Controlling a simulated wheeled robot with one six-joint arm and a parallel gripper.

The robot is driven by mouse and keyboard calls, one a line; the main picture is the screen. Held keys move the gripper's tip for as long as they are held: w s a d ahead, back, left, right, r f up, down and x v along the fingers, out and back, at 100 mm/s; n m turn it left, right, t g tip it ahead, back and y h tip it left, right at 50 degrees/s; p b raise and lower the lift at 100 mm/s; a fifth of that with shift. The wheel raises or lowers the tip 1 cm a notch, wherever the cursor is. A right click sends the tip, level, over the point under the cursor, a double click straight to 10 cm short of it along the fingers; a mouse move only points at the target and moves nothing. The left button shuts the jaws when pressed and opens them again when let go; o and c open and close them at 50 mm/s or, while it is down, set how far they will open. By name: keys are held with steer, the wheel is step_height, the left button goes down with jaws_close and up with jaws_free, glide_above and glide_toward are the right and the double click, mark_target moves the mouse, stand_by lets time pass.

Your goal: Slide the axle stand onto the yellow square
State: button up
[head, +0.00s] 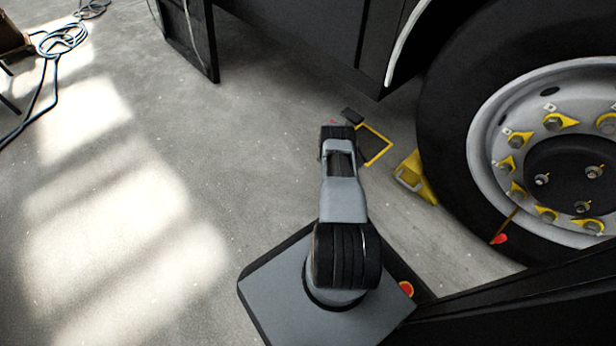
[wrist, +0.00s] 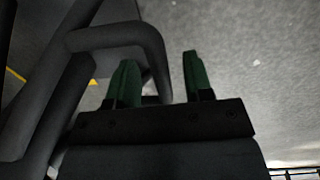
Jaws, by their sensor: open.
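The axle stand is most likely the dark grey tubular frame (wrist: 115,38) filling the left of the wrist view. Its bent bar comes down between the two green fingers of my gripper (wrist: 160,60), close to the left finger. The fingers are apart; I cannot tell whether either touches the bar. In the head view my arm hides most of the stand, and a small dark part (head: 352,115) shows just past my wrist. The yellow square (head: 391,146) is an outline on the floor right of my wrist. Bits of yellow line (wrist: 15,76) show behind the frame in the wrist view.
A yellow wheel chock (head: 412,178) lies right of my arm, by the big tyre (head: 448,130). The dark coach side (head: 300,35) stands behind the square. Cables (head: 62,40) lie at the far left. The concrete floor left of my arm is clear.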

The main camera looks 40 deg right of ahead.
steer(key=shift+a+r+p, duration=0.2)
steer(key=shift+r+p, duration=1)
steer(key=shift+r, duration=0.5)
steer(key=shift+a+r+p, duration=0.15)
steer(key=shift+r+p, duration=1)
steer(key=shift+r, duration=0.55)
steer(key=w+a+r+t+p, duration=0.1)
steer(key=a+r+p, duration=0.55)
steer(key=r, duration=1.25)
steer(key=w+a+r+p, duration=0.1)
steer(key=a+r+p, duration=0.5)
steer(key=r, duration=1.3)
steer(key=w+a+r+t+p, duration=0.1)
steer(key=a+r+p, duration=0.5)
steer(key=r, duration=1.2)
steer(key=s+a+r+p, duration=0.2)
steer(key=r+p, duration=0.1)
steer(key=r, duration=0.3)
steer(key=s+a+r+m+p, duration=0.1)
steer(key=s+a+r+p, duration=0.2)
steer(key=r, duration=0.2)
steer(key=s+a+r+p, duration=0.2)
steer(key=r+p, duration=0.2)
steer(key=r, duration=0.2)
steer(key=s+a+r+t+y+p, duration=0.1)
steer(key=s+a+r+p, duration=0.8)
steer(key=s+r, duration=0.4)
steer(key=shift+s+a+r+m, duration=0.15)
steer(key=shift+s+r+m, duration=0.15)
steer(key=shift+s, duration=0.6)
